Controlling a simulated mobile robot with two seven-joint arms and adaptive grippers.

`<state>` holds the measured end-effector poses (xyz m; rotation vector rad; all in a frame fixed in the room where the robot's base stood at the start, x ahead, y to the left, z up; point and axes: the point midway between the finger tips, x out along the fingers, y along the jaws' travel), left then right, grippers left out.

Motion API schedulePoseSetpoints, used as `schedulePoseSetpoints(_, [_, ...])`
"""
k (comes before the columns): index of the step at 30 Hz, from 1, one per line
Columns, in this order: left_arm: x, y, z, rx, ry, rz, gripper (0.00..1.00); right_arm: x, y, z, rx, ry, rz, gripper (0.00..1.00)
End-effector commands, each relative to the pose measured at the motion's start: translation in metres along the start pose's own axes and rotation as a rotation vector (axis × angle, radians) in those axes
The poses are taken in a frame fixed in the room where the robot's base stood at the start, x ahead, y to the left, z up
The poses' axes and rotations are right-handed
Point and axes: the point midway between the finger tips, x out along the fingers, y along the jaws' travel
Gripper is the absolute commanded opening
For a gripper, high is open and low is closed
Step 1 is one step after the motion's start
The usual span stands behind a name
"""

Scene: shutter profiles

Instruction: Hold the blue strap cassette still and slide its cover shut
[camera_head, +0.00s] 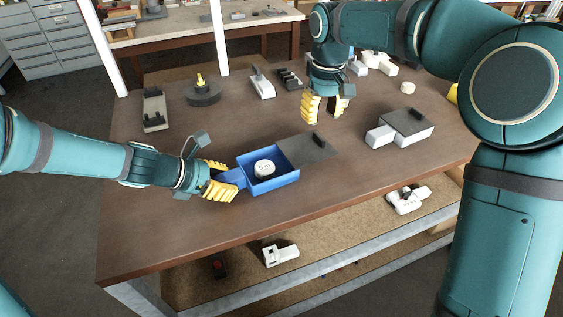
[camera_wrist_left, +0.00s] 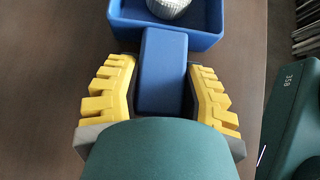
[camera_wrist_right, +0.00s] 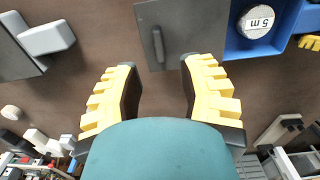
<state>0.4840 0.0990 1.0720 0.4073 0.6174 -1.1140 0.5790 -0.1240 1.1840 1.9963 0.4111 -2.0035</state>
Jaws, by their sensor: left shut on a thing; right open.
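The blue strap cassette (camera_head: 272,184) sits on the brown table, open at the top, with a round white-topped roll (camera_head: 264,168) inside; the roll reads "5 m" in the right wrist view (camera_wrist_right: 256,21). Its dark grey cover (camera_head: 308,149) with a black bar handle (camera_head: 319,140) is slid out to the right, leaving most of the box uncovered. My left gripper (camera_head: 222,182) is shut on the cassette's blue handle block (camera_wrist_left: 163,70) at its left end. My right gripper (camera_head: 325,112) is open and empty behind the cover, its fingers (camera_wrist_right: 160,92) apart from the handle (camera_wrist_right: 158,45).
A white-and-grey box with its own dark cover (camera_head: 408,123) stands to the right. A grey disc with a yellow piece (camera_head: 202,92), a grey tray (camera_head: 154,110) and small fixtures (camera_head: 262,84) stand at the back. The table front is clear.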

Motion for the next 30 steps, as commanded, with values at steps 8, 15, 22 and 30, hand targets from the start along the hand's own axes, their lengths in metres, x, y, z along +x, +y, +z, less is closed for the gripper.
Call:
schedulePoseSetpoints(8, [0.001,-0.001,-0.002,-0.001,0.002,-0.003,0.0,0.036,0.001,0.0,-0.001,-0.001,0.001,0.39])
schedulePoseSetpoints(15, [0.001,-0.001,-0.002,-0.001,0.002,-0.003,0.0,0.061,0.001,0.0,-0.002,0.001,0.002,0.39])
schedulePoseSetpoints(22, [0.001,-0.001,-0.002,-0.001,0.002,-0.003,0.0,0.069,0.001,0.0,-0.002,0.003,0.003,0.39])
schedulePoseSetpoints(30, [0.001,-0.001,-0.002,-0.001,0.002,-0.004,0.0,0.07,0.001,0.0,-0.002,0.003,0.003,0.39])
